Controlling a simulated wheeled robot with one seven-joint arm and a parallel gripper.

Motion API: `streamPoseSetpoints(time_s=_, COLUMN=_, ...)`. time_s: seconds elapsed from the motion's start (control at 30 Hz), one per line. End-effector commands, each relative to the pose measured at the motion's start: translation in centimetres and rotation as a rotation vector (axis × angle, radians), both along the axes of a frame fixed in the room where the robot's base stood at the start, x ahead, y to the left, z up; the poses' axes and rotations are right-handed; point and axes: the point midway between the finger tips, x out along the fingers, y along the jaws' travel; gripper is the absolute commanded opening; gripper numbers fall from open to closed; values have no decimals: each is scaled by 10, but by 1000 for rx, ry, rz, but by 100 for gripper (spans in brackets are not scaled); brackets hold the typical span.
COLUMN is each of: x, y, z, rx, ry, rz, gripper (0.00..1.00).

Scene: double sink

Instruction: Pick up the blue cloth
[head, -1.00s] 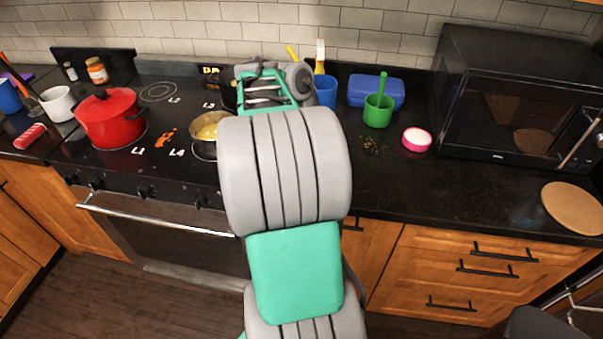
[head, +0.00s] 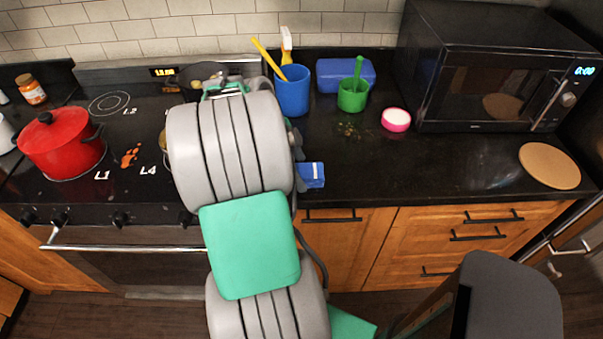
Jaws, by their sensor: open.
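The blue cloth (head: 312,175), with a white stripe, lies at the front edge of the black counter, just right of my arm. Its left part is hidden behind my arm. My gripper (head: 297,155) is mostly hidden behind my thick grey arm link; only dark parts of it show at the link's right side, close beside the cloth. It is open. I cannot tell whether it touches the cloth.
A blue cup (head: 292,92) with utensils, a green cup (head: 352,97), a blue box (head: 345,75) and a pink-rimmed dish (head: 396,119) stand behind. A microwave (head: 490,70) and round board (head: 549,165) are right; a red pot (head: 60,145) is left. Crumbs (head: 358,130) lie mid-counter.

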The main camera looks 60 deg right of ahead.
Motion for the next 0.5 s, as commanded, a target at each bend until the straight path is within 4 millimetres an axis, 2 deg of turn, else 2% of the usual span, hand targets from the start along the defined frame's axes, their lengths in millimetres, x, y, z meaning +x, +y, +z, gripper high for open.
streamPoseSetpoints(time_s=0.1, x=-3, y=-1, z=-7, rx=0, ry=-1, rz=-3, gripper=85)
streamPoseSetpoints(time_s=0.27, x=-3, y=-2, z=-7, rx=0, ry=-1, rz=-3, gripper=85)
streamPoseSetpoints(time_s=0.5, x=-4, y=-1, z=-7, rx=0, ry=-1, rz=-4, gripper=66)
